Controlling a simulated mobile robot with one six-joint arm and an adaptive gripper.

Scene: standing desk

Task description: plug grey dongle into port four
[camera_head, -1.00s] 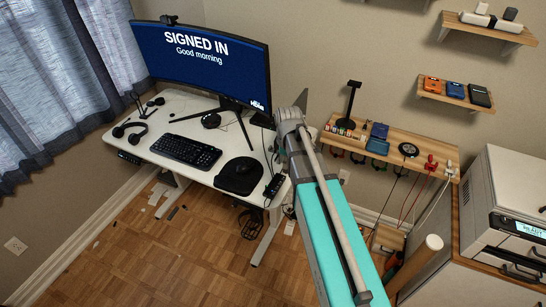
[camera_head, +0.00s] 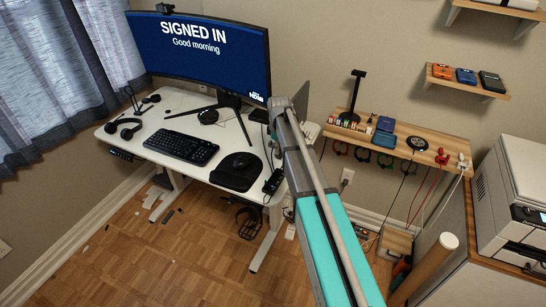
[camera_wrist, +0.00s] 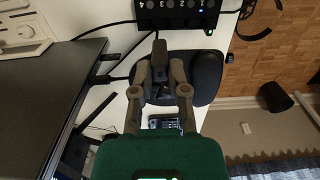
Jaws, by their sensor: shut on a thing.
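In the wrist view my gripper (camera_wrist: 160,62) is shut on the small grey dongle (camera_wrist: 159,50), which points toward the top of the picture. A black hub (camera_wrist: 180,18) with white port numbers, a 4 among them at its left part, lies just beyond the fingertips. The dongle appears apart from the hub; the exact gap is hard to judge. In the head view a black device at the desk's right edge (camera_head: 272,182) looks like this hub. There my gripper and the dongle are hidden behind my arm.
The white desk (camera_head: 187,103) holds a monitor (camera_head: 200,50), a keyboard (camera_head: 181,147), a headset (camera_head: 125,128) and a mouse on a black pad (camera_head: 236,180). Black cables (camera_wrist: 118,53) run beside the hub. A wooden shelf (camera_head: 445,147) and a printer (camera_head: 515,190) stand at right.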

